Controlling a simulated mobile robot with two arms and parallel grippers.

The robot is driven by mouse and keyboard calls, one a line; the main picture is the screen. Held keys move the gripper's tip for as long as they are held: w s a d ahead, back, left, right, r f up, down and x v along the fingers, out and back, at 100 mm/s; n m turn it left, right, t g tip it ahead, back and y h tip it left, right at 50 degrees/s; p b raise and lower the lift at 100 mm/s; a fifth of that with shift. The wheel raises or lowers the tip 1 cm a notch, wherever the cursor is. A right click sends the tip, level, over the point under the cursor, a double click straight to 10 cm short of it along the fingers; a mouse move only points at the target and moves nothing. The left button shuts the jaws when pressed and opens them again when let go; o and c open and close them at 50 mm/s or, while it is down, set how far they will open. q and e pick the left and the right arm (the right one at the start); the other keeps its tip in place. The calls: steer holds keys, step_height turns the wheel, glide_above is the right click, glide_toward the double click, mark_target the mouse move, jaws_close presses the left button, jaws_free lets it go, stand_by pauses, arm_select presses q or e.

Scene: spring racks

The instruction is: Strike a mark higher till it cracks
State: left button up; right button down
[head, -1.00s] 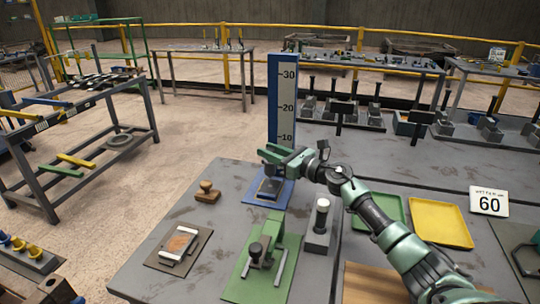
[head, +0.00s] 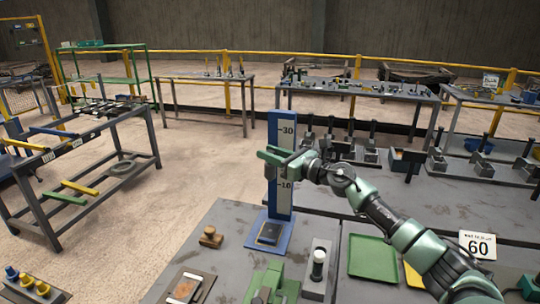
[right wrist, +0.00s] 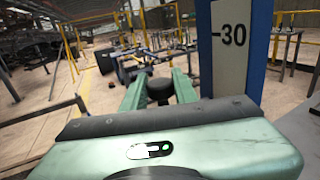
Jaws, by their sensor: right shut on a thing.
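A tall white scale board with blue edges (head: 284,200) shows marks 30 and 10. A dark flat piece (head: 270,233) lies on its blue base (head: 252,243). My right gripper (head: 272,157) is in front of the board and hides the stretch between those marks. In the right wrist view, its green fingers are shut on a dark rounded thing (right wrist: 160,90), and the 30 mark is to their right. The held thing's lower part is hidden. The gripper is well above the dark piece and apart from it. My left gripper is not in view.
A wooden stamp-like block (head: 211,237), a phone-like piece on a mat (head: 186,288), a green fixture (head: 268,286) and a metal cylinder on a block (head: 319,262) stand near the base.

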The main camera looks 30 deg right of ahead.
steer(key=c, duration=1.1)
jaws_free()
steer(key=shift+c, duration=0.2)
steer(key=shift+f, duration=0.1)
steer(key=b+v, duration=0.3)
steer(key=v, duration=0.5)
steer(key=shift+b, duration=0.3)
steer(key=shift+w, duration=0.1)
